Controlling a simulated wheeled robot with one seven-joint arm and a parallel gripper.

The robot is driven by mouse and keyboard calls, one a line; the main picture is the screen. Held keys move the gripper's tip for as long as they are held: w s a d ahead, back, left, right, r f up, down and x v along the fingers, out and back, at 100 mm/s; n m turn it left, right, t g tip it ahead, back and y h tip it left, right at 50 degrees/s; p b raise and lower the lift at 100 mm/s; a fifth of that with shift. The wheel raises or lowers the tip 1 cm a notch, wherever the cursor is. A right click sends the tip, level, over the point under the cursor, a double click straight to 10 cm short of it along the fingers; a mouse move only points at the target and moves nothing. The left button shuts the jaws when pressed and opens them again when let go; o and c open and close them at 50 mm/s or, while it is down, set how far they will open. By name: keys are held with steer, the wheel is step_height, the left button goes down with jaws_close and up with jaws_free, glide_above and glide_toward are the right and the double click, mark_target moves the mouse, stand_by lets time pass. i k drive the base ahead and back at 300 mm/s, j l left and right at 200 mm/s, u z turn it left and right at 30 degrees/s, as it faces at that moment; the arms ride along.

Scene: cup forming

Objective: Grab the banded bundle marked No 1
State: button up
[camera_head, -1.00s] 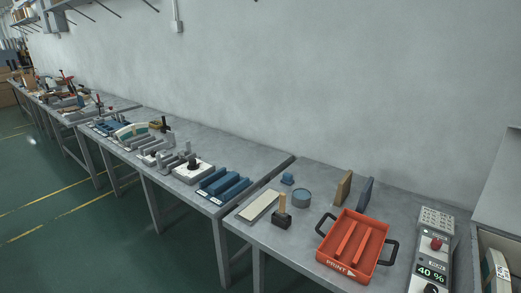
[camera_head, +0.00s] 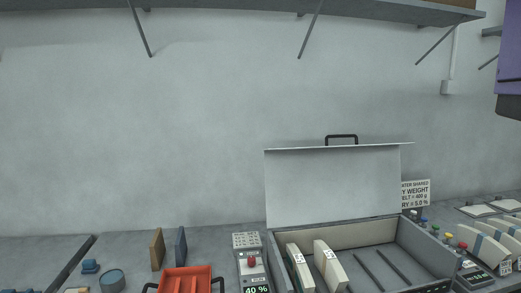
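Two cream bundles stand on edge in an open grey box on the bench, a left one (camera_head: 300,272) and a right one (camera_head: 331,270). Each has a small white label on top, too small to read. A dark band shows along the left one. Several more cream bundles with blue bands (camera_head: 488,250) stand at the right, with small labels I cannot read. I cannot tell which bundle is marked No 1. My gripper is not in view.
The grey box (camera_head: 415,255) has its lid (camera_head: 340,185) raised; its right half holds thin dark bars. Left of it are a control panel (camera_head: 251,262) reading 40 % and an orange tray (camera_head: 185,275). A weight sign (camera_head: 416,193) stands behind. A purple-and-dark shape (camera_head: 510,60) enters upper right.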

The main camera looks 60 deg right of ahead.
mark_target(336, 281)
steer(key=l+z, duration=0.1)
steer(key=z, duration=1.25)
steer(key=i+z, duration=0.3)
steer(key=u, duration=0.2)
steer(key=k+j+z, duration=0.2)
steer(key=k+j, duration=0.15)
